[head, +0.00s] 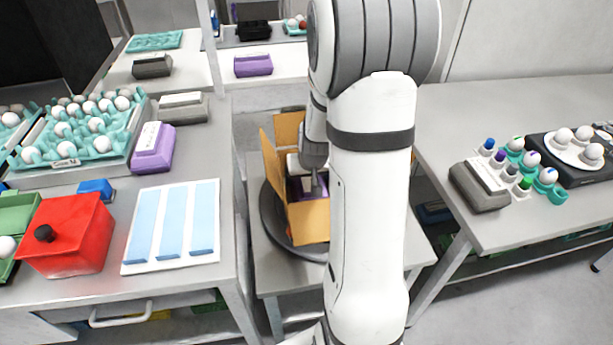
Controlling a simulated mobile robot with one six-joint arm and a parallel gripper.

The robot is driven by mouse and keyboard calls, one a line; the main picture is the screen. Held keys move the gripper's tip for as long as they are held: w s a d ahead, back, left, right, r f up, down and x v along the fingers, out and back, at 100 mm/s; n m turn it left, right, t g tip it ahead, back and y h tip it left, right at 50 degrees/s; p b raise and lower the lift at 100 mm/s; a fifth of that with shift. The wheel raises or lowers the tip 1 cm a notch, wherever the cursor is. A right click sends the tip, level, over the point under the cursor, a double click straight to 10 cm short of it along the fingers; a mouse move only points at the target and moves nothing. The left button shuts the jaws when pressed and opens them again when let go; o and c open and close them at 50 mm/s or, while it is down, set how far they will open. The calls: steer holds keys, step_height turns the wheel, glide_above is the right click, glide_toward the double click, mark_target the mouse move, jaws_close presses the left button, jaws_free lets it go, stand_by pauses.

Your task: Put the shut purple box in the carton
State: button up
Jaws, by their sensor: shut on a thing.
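The open cardboard carton (309,221) stands on a dark round turntable (267,212) on a low grey table, its flaps up. My arm reaches down in front of it and hides its right side. My gripper (314,186) is inside the carton opening, shut on a purple box (305,188). Only a small part of that box shows between the flaps. I cannot tell whether it touches the carton's floor. The fingertips are mostly hidden. Another shut purple box (150,160) sits on the left table, and one more (253,66) on the back shelf.
The left table holds a teal egg tray (124,150), a red box (78,240) with a black knob and a white sheet with blue strips (128,262). The right table (500,98) has a grey box (480,196), egg cups and a dark device with eggs.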

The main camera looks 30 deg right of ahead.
steer(key=shift+f+b, duration=0.45)
steer(key=o, duration=1.1)
steer(key=shift+c, duration=0.2)
steer(key=p+v, duration=0.1)
steer(key=v, duration=0.7)
steer(key=shift+s+f, duration=0.1)
